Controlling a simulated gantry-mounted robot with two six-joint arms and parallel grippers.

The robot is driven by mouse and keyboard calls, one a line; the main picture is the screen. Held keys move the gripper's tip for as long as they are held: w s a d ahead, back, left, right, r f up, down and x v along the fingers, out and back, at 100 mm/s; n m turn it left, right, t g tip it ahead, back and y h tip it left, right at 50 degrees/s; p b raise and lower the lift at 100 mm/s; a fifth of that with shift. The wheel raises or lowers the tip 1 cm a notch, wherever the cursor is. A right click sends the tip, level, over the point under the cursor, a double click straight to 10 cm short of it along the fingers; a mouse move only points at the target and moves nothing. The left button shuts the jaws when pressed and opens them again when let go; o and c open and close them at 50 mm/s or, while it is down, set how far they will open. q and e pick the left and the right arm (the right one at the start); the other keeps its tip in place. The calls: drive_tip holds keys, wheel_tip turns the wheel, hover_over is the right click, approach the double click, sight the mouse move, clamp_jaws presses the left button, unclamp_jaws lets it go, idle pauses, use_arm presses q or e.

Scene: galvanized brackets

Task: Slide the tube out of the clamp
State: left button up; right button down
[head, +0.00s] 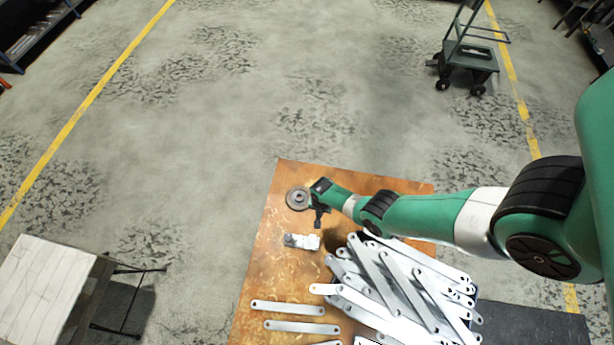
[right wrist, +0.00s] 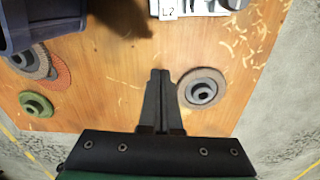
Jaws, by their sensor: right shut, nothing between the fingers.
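A small grey-white metal block (head: 301,241) sits on the wooden table, just nearer than my right gripper (head: 318,221). I cannot clearly tell clamp from tube, as the top is cut off there. In the right wrist view my right gripper (right wrist: 160,73) is shut and empty, its fingertips pointing toward the block and apart from it. My left gripper is in no view.
A grinding disc (head: 298,199) lies beside my right gripper. More discs (right wrist: 38,104) lie at the left in the right wrist view, near a dark bin (right wrist: 40,22). A pile of flat metal brackets (head: 400,290) fills the table's right; loose ones (head: 288,308) lie in front.

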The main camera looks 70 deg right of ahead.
sight(312, 243)
drive_tip(key=f+b, duration=1.1)
drive_tip(key=shift+w+a+f, duration=0.15)
drive_tip(key=shift+w+a, duration=0.05)
drive_tip(key=shift+w, duration=0.05)
drive_tip(key=shift+s+a+r+p, duration=0.1)
drive_tip(key=shift+a+r+p, duration=0.7)
drive_tip(key=shift+p, duration=0.2)
drive_tip(key=shift+a+f, duration=0.1)
drive_tip(key=shift+a, duration=1.15)
